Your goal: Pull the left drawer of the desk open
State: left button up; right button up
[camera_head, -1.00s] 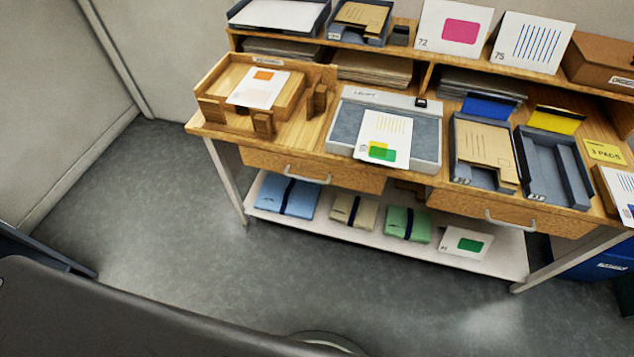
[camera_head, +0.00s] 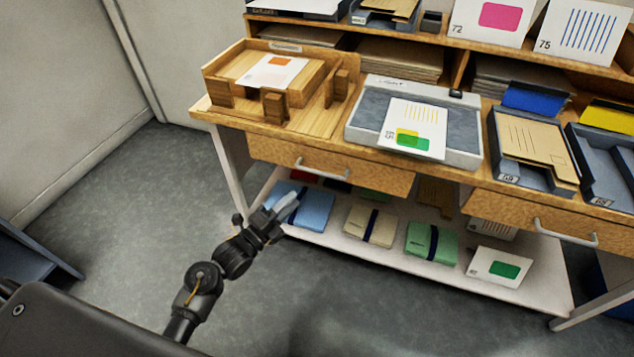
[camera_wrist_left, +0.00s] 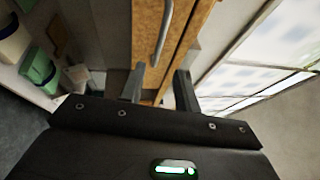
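The desk's left drawer (camera_head: 375,179) has a wooden front with a curved silver handle (camera_head: 322,170). The drawer front looks flush with the desk (camera_head: 225,122), so the drawer is shut. My left gripper (camera_head: 285,207) is below and to the left of the handle in the head view, in front of the lower shelf, not touching the handle. In the left wrist view its two fingers (camera_wrist_left: 158,88) are apart with nothing between them. The handle (camera_wrist_left: 163,35) and the wooden drawer front show beyond the fingertips. My right gripper is not in view.
The lower shelf (camera_head: 360,245) holds blue, tan and green bundles. A wooden tray (camera_head: 225,97) and a grey light box (camera_head: 462,157) stand on the desk above the drawer. The right drawer (camera_head: 512,212) is beside it. The floor in front (camera_head: 130,215) is clear.

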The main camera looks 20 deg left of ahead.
pick_arm(q)
jog(key=x, duration=1.1)
jog(key=shift+f, duration=0.1)
jog(key=shift+c, duration=0.3)
grip_shut()
jog(key=shift+s, duration=0.1)
